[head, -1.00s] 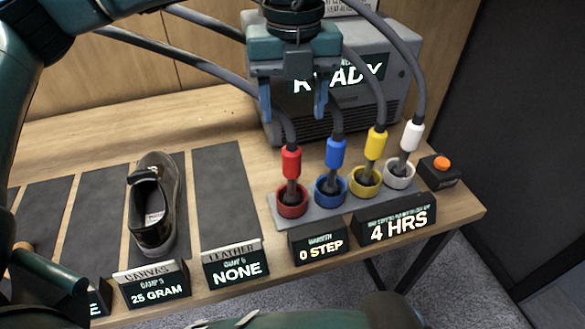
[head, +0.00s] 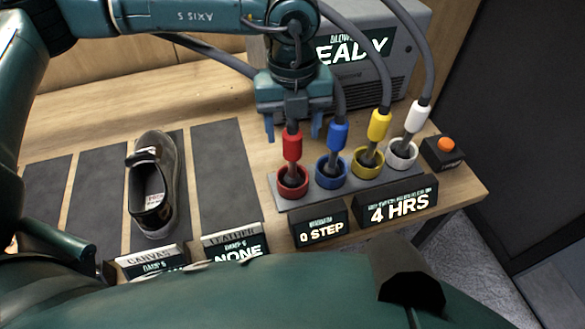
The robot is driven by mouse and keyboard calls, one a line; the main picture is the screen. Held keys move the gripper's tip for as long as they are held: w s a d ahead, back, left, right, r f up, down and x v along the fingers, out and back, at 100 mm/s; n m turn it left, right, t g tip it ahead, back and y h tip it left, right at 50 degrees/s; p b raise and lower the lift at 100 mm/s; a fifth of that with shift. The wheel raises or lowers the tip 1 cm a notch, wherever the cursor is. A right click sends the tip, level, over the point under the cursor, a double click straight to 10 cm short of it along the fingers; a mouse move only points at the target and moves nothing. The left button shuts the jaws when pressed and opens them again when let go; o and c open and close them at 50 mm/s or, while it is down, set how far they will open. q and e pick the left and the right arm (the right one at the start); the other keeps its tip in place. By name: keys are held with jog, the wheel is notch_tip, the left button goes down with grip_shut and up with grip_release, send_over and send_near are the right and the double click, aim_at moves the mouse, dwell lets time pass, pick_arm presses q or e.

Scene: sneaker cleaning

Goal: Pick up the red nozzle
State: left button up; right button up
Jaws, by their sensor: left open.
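The red nozzle (head: 292,147) stands upright in the red ring holder (head: 293,190), at the left end of the row. My left gripper (head: 293,131) is open, pointing down, just above and behind the red nozzle in the picture. One finger shows on each side of the nozzle's upper part. I cannot tell whether the fingers are at its depth, and I see no contact. My right gripper does not show.
Blue (head: 338,136), yellow (head: 379,125) and white (head: 417,117) nozzles stand to the right, with hoses rising behind. A grey blower (head: 385,60) is at the back. A dark shoe (head: 152,185) lies left on a mat. Signs (head: 320,230) line the front edge.

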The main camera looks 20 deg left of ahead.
aim_at(292, 158)
pick_arm(q)
jog(key=shift+f, duration=1.4)
jog(key=shift+c, duration=0.4)
grip_shut()
